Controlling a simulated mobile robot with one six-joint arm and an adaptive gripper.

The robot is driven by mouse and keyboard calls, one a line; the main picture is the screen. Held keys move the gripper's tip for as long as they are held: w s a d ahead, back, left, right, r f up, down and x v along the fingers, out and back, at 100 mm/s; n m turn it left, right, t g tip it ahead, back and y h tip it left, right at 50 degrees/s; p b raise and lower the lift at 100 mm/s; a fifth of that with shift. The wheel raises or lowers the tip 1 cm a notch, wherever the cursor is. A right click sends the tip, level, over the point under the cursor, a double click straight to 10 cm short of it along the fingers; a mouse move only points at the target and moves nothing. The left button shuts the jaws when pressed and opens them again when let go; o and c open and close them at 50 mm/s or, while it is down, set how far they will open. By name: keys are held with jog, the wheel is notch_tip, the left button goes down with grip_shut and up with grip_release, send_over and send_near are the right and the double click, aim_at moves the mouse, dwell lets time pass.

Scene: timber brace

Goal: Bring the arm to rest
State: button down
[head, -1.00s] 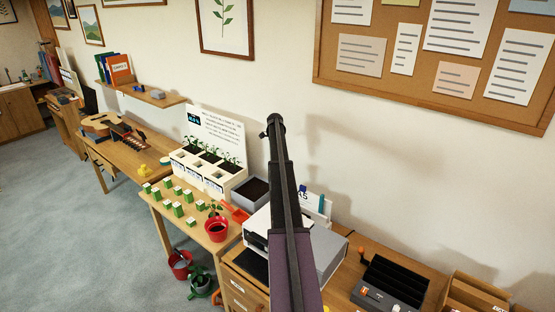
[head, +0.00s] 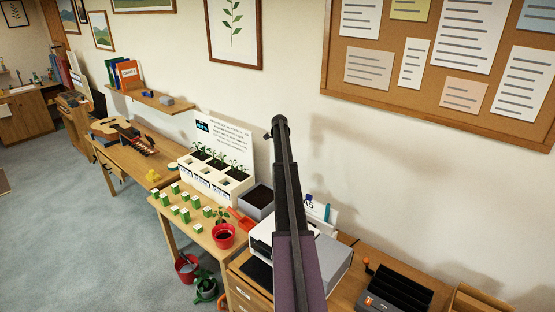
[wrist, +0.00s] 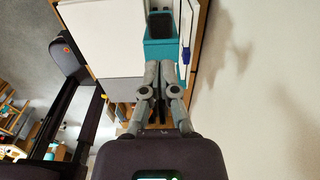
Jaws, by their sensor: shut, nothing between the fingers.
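In the wrist view my gripper (wrist: 158,68) has its two grey fingers together with nothing between them. The fingertips overlap a teal object (wrist: 161,52) with a dark top in that picture; I cannot tell how far apart they are. In the head view my arm (head: 295,215) rises upright in the middle of the picture, and its dark upper part stands in front of the wall. I cannot make out the gripper's fingers there.
Behind my arm stands a white and grey printer (head: 333,262). To its left are a planter box (head: 216,182), a red pot (head: 223,236) and small green-and-white boxes. A black organiser (head: 402,290) lies right. A cork board (head: 440,107) hangs above. Floor is clear at left.

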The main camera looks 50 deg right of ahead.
dwell(0.3)
jog(key=s+a+f+n+b, duration=0.1)
jog(key=a+f+n+b, duration=0.2)
jog(key=a+n, duration=1.15)
jog(key=s+a+f+n+b, duration=0.1)
jog(key=a+f+n+b, duration=0.15)
jog(key=a, duration=2.45)
jog(key=s+a+f+n+b, duration=0.3)
jog(key=s+a+n, duration=0.6)
jog(key=a, duration=0.7)
jog(key=s+a+f+n+b, duration=0.3)
jog(key=s+a+n, duration=0.6)
jog(key=s+a, duration=0.4)
jog(key=a, duration=0.2)
jog(key=shift+s+a+t, duration=0.15)
jog(key=shift+a+t, duration=0.15)
jog(key=shift+a, duration=0.05)
jog(key=shift+f, duration=0.1)
